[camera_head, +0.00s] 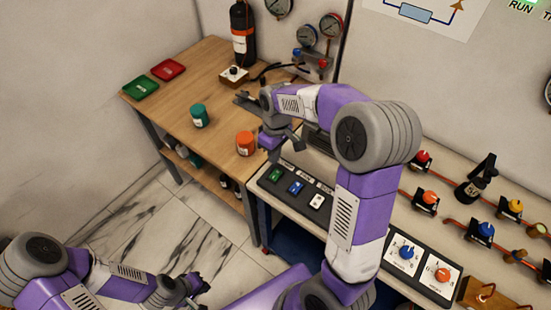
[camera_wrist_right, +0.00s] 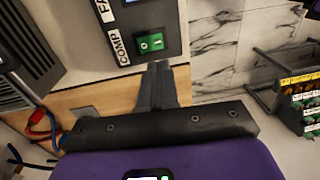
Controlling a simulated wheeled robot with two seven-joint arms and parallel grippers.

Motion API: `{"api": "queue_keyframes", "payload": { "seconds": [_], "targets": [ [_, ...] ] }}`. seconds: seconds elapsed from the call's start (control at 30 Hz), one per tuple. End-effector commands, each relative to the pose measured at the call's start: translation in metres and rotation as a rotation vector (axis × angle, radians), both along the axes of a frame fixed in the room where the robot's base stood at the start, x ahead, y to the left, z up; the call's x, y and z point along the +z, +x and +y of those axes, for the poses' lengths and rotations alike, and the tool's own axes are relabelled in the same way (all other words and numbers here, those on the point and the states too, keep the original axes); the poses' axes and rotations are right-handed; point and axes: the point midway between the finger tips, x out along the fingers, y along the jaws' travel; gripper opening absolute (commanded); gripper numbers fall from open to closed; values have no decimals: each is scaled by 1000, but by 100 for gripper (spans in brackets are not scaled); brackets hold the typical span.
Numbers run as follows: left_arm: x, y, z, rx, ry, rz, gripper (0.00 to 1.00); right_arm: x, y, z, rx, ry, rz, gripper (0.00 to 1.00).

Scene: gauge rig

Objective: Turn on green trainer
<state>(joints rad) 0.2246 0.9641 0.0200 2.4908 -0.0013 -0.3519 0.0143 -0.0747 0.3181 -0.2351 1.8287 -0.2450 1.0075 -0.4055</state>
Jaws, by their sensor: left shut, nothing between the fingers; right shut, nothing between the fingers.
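A green rocker switch (camera_head: 275,175) is on the dark panel at the front left of the bench. It also shows in the right wrist view (camera_wrist_right: 150,43), beside a label reading COMP. Which way it is pressed I cannot tell. My right gripper (camera_head: 273,155) is shut and empty, close to the green switch. In the right wrist view its closed fingertips (camera_wrist_right: 160,70) point at the switch's lower edge; contact is unclear. My left gripper (camera_head: 197,283) is shut and empty at the lower left, over the floor, away from the bench. No separate thing is marked as a trainer.
A blue rocker (camera_head: 296,187) and a white rocker (camera_head: 317,201) share the panel. A green jar (camera_head: 199,115) and an orange jar (camera_head: 245,143) stand on the wooden table (camera_head: 180,88). Knobs and valves (camera_head: 425,196) lie right of my right arm. Open floor is at the left.

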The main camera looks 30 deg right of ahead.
Motion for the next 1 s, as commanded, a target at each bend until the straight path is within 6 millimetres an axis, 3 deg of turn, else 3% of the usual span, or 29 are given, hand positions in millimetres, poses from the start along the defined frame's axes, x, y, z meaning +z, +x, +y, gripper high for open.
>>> {"api": "queue_keyframes", "payload": {
  "seconds": [0.1, 0.3, 1.0],
  "targets": [
    [7, 0, 0, 0, 0, 0, 0, 28, -1, 3, 2, 0, -3, 0],
    [12, 0, 0, 0, 0, 0, 0, 53, -2, 6, 1, 0, -1, 0],
    [13, 0, 0, 0, 0, 0, 0, 59, -3, 7, 0, 1, 1, 0]
  ]
}}
